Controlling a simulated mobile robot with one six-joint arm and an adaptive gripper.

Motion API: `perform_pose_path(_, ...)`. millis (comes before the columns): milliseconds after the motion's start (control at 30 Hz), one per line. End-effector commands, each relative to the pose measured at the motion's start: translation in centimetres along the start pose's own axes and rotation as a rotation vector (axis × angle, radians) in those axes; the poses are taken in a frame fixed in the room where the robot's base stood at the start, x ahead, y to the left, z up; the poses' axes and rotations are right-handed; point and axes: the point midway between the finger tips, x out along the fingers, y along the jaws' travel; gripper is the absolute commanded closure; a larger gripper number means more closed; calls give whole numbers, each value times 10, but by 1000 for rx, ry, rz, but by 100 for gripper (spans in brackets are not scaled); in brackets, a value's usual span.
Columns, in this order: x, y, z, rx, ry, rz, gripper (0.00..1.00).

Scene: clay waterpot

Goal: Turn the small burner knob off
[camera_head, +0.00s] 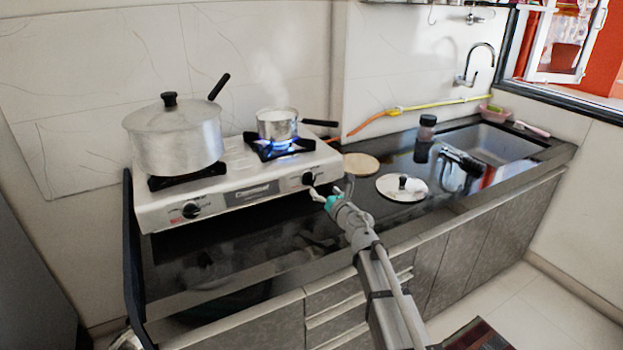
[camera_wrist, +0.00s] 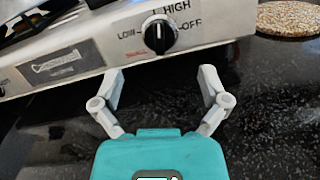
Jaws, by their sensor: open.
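The small burner knob (camera_head: 309,178) is black and round, on the right end of the stove's front panel, below the small pot. In the wrist view the knob (camera_wrist: 160,34) has a white pointer line standing about upright, towards the HIGH mark; LOW is printed at its left and OFF at its right. Blue flame (camera_head: 281,144) burns under the small steaming pot (camera_head: 277,124). My gripper (camera_head: 329,193) is in front of the panel close to the knob. In the wrist view my gripper (camera_wrist: 162,82) is open and empty, its fingertips either side of and short of the knob.
The stove (camera_head: 238,185) also carries a large lidded pot (camera_head: 176,137) at left, above a second knob (camera_head: 191,210). A round board (camera_head: 361,164), a pot lid (camera_head: 402,187) and a dark jar (camera_head: 427,128) stand right of the stove. The sink (camera_head: 490,145) is further right.

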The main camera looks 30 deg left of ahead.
Motion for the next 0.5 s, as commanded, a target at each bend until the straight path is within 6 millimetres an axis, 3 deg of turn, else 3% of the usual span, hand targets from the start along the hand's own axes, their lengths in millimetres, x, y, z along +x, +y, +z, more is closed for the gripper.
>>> perform_pose_path(200,38,-2,0,0,0,0,6)
perform_pose_path(500,75,-1,0,0,-1,-1,6)
